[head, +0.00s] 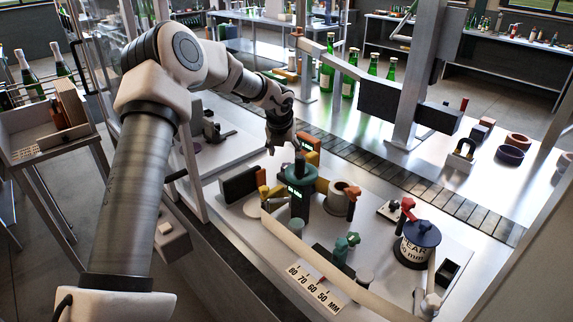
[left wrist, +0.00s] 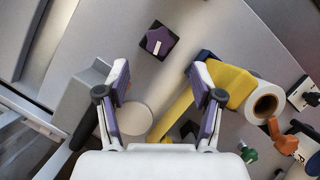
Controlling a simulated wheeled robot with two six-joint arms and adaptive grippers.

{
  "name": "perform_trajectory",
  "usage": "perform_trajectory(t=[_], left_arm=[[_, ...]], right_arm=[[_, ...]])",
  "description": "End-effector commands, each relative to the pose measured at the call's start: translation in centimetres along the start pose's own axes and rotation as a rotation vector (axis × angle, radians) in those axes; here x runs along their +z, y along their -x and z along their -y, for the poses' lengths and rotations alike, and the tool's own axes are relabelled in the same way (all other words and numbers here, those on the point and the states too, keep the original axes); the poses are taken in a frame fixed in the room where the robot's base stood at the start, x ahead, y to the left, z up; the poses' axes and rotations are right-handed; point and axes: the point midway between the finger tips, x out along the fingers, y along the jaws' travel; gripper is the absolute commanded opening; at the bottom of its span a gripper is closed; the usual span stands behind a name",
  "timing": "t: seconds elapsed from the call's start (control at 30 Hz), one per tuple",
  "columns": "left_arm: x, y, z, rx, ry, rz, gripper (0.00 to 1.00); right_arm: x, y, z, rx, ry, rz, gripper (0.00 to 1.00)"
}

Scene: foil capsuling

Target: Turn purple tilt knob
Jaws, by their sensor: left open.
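The purple tilt knob (left wrist: 157,41) sits on a small black square base on the grey panel in the left wrist view. It has a pale stripe across its top. My left gripper (left wrist: 160,82) is open, with its two fingers spread left and right. The knob lies beyond the fingertips, roughly in line with the gap between them, and nothing is held. In the head view my left gripper (head: 281,143) points down above the machine deck, behind the green-topped post (head: 297,178). I cannot make out the purple knob in the head view. My right gripper is not in view.
A yellow arm (left wrist: 232,83) and a white roll (left wrist: 265,103) stand right of the left gripper. A grey block (left wrist: 82,98) is at its left. In the head view, a blue-topped drum (head: 421,238), a teal knob (head: 345,245) and a slatted conveyor (head: 400,187) lie to the right.

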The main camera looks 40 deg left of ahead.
Motion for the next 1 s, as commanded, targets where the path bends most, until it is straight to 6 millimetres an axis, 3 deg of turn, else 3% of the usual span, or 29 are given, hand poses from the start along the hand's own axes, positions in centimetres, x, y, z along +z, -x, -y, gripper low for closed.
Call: perform_trajectory(t=[0.37, 0.67, 0.83, 1.0], left_arm=[[0.0, -6.3, -0.1, 0.005, -0.004, -0.003, 0.66], [0.0, -7.1, -0.1, 0.003, -0.005, -0.001, 0.66], [0.0, -7.1, -0.1, 0.003, -0.005, -0.001, 0.06], [0.0, -7.1, 0.0, 0.005, -0.002, -0.001, 0.06]], right_arm=[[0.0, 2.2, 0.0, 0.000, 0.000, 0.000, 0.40], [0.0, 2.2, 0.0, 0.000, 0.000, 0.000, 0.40], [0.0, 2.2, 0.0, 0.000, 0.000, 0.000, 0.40], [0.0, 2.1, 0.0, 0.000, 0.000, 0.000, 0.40]])
